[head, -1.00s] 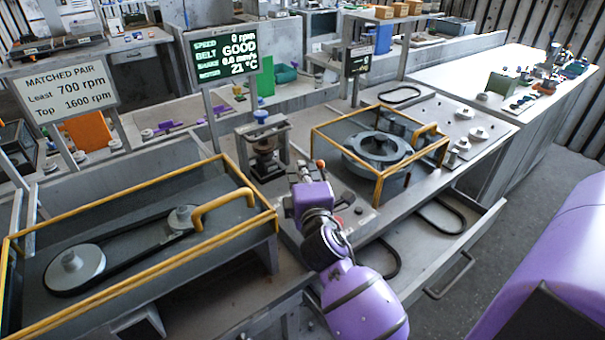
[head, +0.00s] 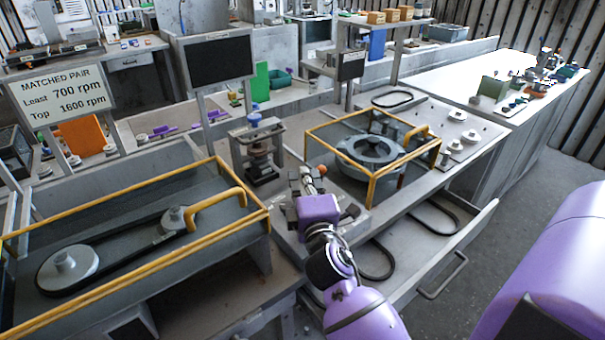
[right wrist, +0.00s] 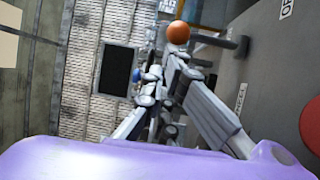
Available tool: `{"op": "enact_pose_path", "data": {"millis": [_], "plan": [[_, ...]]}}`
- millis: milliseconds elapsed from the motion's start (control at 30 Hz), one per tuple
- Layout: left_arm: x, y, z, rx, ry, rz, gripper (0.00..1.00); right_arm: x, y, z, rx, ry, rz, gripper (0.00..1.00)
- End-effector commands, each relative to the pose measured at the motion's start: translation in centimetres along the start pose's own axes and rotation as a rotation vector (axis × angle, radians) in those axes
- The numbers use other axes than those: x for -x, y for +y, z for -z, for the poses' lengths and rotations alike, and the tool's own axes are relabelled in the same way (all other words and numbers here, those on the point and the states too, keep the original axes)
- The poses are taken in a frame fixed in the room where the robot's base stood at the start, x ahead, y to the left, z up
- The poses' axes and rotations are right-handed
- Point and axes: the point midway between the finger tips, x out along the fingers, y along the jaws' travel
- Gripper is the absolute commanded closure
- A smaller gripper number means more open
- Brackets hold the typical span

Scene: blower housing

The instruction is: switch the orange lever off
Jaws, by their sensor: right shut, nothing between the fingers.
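The orange lever shows as a round orange knob in the head view (head: 322,169), just beyond the fingertips of my right gripper. The knob also shows in the right wrist view (right wrist: 178,32), above the fingertips. My right gripper (head: 307,182) is shut and empty, over the panel between the two yellow-framed boxes. In the right wrist view its fingers (right wrist: 165,78) come close to the knob; I cannot tell whether they touch it. My left gripper is not in view.
The display screen (head: 219,61) is dark. A press-like stand with a blue knob (head: 254,117) is left of my gripper. A yellow-framed guard (head: 370,188) surrounds the blower housing on the right. A red disc (right wrist: 313,125) lies at the wrist view's right edge. An open drawer (head: 440,262) juts out in front.

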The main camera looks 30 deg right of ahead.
Motion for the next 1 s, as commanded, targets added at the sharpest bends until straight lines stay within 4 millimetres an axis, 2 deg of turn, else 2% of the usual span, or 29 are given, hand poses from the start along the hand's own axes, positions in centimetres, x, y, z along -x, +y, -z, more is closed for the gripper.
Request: {"op": "enact_pose_path", "data": {"millis": [600, 867, 1000], "plan": [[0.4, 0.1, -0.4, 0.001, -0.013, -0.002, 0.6, 2.1, -0.5, -1.3, 0.002, -0.005, 0.003, 1.0], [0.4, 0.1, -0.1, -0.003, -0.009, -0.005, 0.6, 2.2, -0.5, -1.3, 0.002, -0.005, 0.003, 1.0], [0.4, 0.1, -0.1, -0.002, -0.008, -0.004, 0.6, 3.5, -0.6, -1.3, 0.0, -0.005, 0.004, 1.0]]}}
